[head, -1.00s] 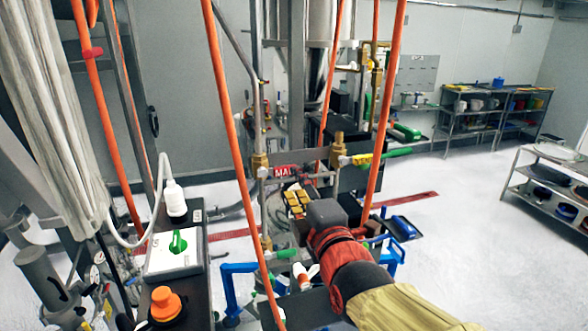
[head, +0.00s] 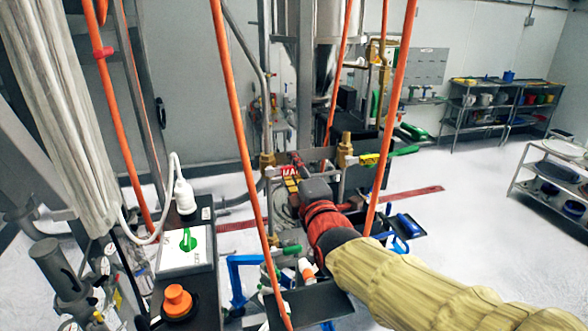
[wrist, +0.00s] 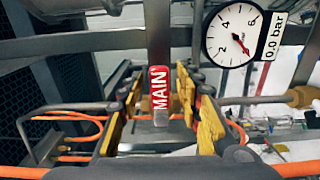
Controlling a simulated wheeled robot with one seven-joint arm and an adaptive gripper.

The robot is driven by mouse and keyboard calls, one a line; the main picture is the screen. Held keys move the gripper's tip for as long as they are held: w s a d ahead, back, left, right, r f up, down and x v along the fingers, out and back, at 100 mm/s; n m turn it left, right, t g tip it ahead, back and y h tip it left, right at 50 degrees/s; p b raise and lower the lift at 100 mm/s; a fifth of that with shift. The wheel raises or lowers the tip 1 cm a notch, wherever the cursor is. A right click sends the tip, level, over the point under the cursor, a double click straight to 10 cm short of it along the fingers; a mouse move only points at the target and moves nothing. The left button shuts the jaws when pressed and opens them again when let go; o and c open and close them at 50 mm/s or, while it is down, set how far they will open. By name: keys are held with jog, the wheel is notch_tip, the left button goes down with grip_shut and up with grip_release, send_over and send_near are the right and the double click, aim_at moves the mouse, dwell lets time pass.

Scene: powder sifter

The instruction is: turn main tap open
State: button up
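The main tap's handle (wrist: 160,92) is a grey bar with a red sleeve lettered MAIN, hanging upright in the middle of the wrist view. My gripper (wrist: 161,80) is open, with one yellow-padded finger on each side of the handle. Gaps show between the pads and the handle, so neither finger appears to touch it. In the head view, the red MAIN label (head: 288,171) shows just beyond my gripper (head: 291,184), which partly covers it.
A round gauge (wrist: 232,35) reading 0.0 bar is at upper right in the wrist view. Orange hoses (head: 241,130) hang on both sides of my arm. A white box with a green knob (head: 187,246) and an orange button (head: 177,299) are at left.

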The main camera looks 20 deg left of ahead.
jog(key=shift+c, duration=0.5)
jog(key=c, duration=0.7)
grip_shut()
